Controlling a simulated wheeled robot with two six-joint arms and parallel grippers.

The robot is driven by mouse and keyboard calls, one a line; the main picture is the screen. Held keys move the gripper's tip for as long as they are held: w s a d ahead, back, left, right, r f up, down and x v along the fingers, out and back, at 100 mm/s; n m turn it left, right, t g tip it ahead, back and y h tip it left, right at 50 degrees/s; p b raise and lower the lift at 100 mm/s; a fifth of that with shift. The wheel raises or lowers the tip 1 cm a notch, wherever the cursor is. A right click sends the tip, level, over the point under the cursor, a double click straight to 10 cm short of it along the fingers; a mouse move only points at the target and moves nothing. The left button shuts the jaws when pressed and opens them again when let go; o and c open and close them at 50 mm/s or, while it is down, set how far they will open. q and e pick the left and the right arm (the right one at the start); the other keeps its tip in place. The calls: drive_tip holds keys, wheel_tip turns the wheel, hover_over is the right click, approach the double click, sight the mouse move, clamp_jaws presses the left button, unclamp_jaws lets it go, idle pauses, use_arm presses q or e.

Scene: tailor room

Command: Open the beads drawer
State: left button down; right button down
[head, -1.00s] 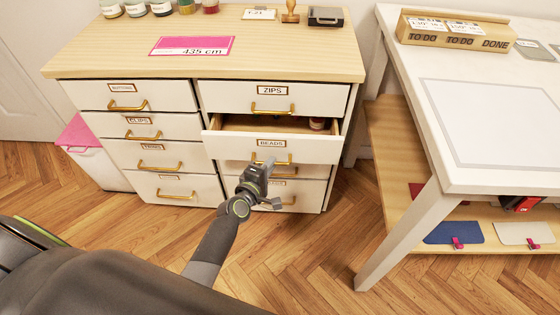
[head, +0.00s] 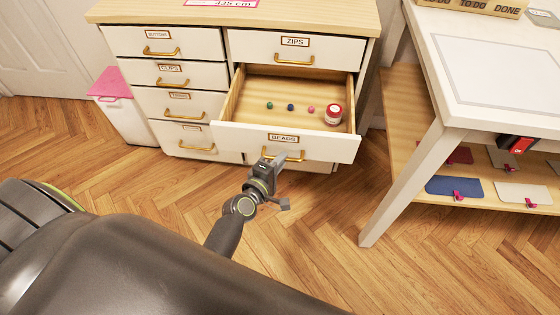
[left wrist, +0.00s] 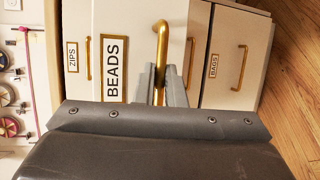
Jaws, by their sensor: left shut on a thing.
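The beads drawer (head: 240,133) is pulled well out of the cabinet, below the zips drawer. Its label also shows in the left wrist view (left wrist: 114,68). Inside lie a few small coloured beads (head: 291,107) and a red jar with a white label (head: 333,115). My left gripper (head: 277,160) is at the drawer's front, shut on its brass handle (head: 297,156). In the left wrist view the fingers (left wrist: 160,88) close around the handle bar (left wrist: 162,50). My right gripper is not in view.
Closed drawers with brass handles fill the left column, such as the clips drawer (head: 172,77). A white table (head: 455,60) with a lower shelf stands at the right. A bin with a pink lid (head: 110,84) is at the left. The wooden floor in front is clear.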

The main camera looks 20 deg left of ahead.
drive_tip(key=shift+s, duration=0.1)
use_arm(q)
drive_tip(key=c, duration=1.5)
unclamp_jaws()
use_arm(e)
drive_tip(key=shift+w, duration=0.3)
use_arm(q)
drive_tip(key=shift+s, duration=0.15)
